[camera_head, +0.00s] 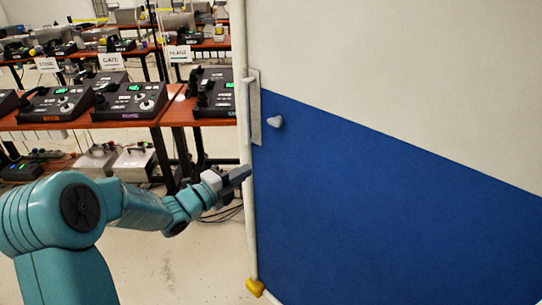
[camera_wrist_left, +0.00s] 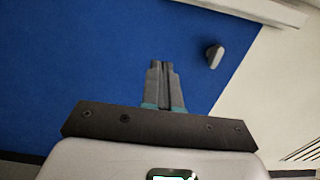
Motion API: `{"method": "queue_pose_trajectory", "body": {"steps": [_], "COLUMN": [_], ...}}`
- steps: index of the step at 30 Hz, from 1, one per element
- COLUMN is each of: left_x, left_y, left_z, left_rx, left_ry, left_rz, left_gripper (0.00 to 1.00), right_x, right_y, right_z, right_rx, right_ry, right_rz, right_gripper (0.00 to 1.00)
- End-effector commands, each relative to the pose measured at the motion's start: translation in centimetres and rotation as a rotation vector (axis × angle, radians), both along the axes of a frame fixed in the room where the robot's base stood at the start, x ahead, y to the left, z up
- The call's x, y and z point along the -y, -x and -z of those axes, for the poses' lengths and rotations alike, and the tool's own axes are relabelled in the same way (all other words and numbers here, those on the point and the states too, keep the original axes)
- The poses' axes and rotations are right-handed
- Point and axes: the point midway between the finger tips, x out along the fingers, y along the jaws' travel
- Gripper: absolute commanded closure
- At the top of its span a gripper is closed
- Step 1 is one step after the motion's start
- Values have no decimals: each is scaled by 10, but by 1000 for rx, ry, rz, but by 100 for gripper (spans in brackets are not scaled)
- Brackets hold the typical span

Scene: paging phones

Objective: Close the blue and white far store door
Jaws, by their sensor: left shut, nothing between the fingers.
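The blue and white door (camera_head: 390,190) fills the right half of the head view, white above and blue below a slanting line. My left gripper (camera_head: 245,172) is shut and empty, by the door's left edge and below the knob. In the left wrist view the shut fingers (camera_wrist_left: 164,70) lie in front of the blue door face (camera_wrist_left: 80,60), with the knob (camera_wrist_left: 214,56) to their right. I cannot tell whether the fingertips touch the door. My right gripper is not in view.
A pale post (camera_head: 249,215) with a yellow foot (camera_head: 255,287) runs along the door's left edge. Wooden tables (camera_head: 140,115) with several phone consoles (camera_head: 130,98) stand behind on the left. Grey boxes (camera_head: 135,163) lie beneath them. Bare floor shows at lower left.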

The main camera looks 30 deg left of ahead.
Motion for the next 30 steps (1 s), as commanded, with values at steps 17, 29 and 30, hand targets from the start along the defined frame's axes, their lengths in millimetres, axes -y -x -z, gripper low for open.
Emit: {"method": "queue_pose_trajectory", "body": {"steps": [17,29,30], "left_x": [28,28,28], "left_y": [-94,-101,-101], "left_z": [-1,1,1], "left_rx": [-4,-4,-3], "left_ry": [4,4,5], "left_rz": [1,1,1], "left_gripper": [100,100,100], "right_x": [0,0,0], "right_y": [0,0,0], "right_z": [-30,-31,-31], "right_rx": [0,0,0], "right_ry": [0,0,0], "right_rz": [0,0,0], "right_gripper": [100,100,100]}}
